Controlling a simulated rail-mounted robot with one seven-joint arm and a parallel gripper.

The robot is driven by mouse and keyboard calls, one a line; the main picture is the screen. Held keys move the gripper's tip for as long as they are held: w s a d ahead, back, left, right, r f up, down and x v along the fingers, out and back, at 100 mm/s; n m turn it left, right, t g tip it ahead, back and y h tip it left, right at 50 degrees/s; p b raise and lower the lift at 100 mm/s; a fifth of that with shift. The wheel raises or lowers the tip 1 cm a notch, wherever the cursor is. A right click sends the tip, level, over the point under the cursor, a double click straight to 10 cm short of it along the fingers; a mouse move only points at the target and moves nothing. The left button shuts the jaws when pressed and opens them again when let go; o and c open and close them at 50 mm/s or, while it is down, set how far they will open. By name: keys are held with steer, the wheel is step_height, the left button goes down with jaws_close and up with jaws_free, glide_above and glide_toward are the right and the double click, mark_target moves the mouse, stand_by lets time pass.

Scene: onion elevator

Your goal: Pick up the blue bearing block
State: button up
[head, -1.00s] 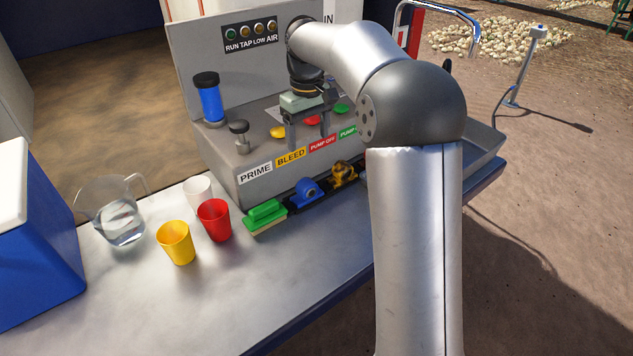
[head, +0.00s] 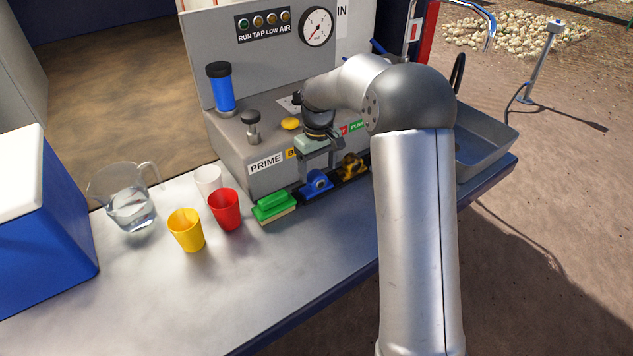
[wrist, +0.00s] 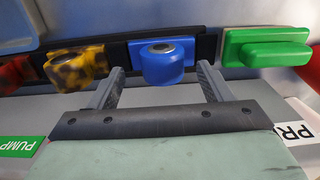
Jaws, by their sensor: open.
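The blue bearing block (head: 316,184) sits in a black tray (head: 336,179) at the foot of the control panel, between a green block and a mottled yellow-brown block. In the wrist view the blue block (wrist: 161,62) has a round bore on its upper part and lies just beyond the fingertips. My gripper (wrist: 161,77) is open and empty, with one finger toward each side of the blue block. In the head view my gripper (head: 320,166) hangs above the block and partly covers the panel behind it. I cannot tell the exact gap between the fingers and the block.
The green brush-like block (head: 274,207) is close on the left and the mottled block (head: 351,165) close on the right. The panel (head: 222,140) rises right behind. Red (head: 224,210), yellow (head: 186,230) and white cups and a pitcher (head: 132,205) stand left. The front bench is clear.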

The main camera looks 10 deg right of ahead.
mark_target(316, 173)
steer(key=f, duration=0.4)
steer(key=shift+a, duration=0.2)
steer(key=c, duration=1.3)
steer(key=shift+w, duration=0.1)
steer(key=shift+c, duration=0.3)
steer(key=shift+r, duration=0.2)
